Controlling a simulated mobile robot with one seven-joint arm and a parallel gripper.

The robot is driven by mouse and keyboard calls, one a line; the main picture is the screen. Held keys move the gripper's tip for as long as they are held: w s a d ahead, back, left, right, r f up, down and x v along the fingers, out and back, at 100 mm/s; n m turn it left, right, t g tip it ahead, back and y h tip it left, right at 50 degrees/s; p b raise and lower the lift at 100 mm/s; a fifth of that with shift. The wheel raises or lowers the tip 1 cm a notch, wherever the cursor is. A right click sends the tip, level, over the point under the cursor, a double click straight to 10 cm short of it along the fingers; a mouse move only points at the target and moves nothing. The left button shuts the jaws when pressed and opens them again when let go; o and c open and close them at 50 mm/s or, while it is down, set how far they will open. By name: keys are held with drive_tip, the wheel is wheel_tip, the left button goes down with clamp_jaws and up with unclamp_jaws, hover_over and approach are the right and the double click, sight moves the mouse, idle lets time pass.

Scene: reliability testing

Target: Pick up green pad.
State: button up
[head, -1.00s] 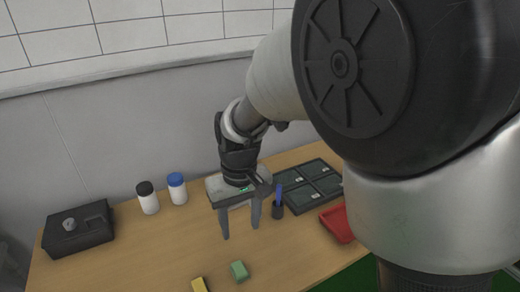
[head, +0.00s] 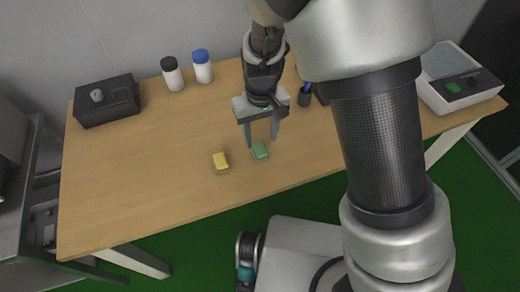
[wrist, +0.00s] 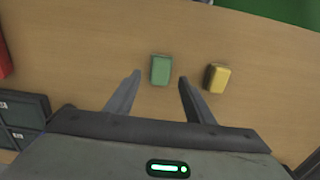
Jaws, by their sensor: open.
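The green pad (head: 260,150) lies flat on the wooden table near its front edge. It also shows in the wrist view (wrist: 161,70), just ahead of the gap between my fingertips. My gripper (head: 261,146) is open and empty, pointing down. In the wrist view my gripper (wrist: 159,76) has its two fingers apart, with the pad between their lines and not visibly touched. How high the fingertips are above the table is hard to tell.
A yellow pad (head: 221,162) lies close to the left of the green one. A black box (head: 106,101), a black-capped bottle (head: 172,75) and a blue-capped bottle (head: 202,67) stand at the back. A dark pen cup (head: 304,97) stands behind my gripper. The table's (head: 130,180) left part is clear.

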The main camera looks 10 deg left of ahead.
sight(260, 148)
wheel_tip(260, 148, down, 5)
drive_tip(key=shift+w+a+r+b, duration=0.1)
drive_tip(key=shift+w+a+b, duration=0.05)
drive_tip(key=shift+b, duration=0.4)
drive_tip(key=c, duration=1.1)
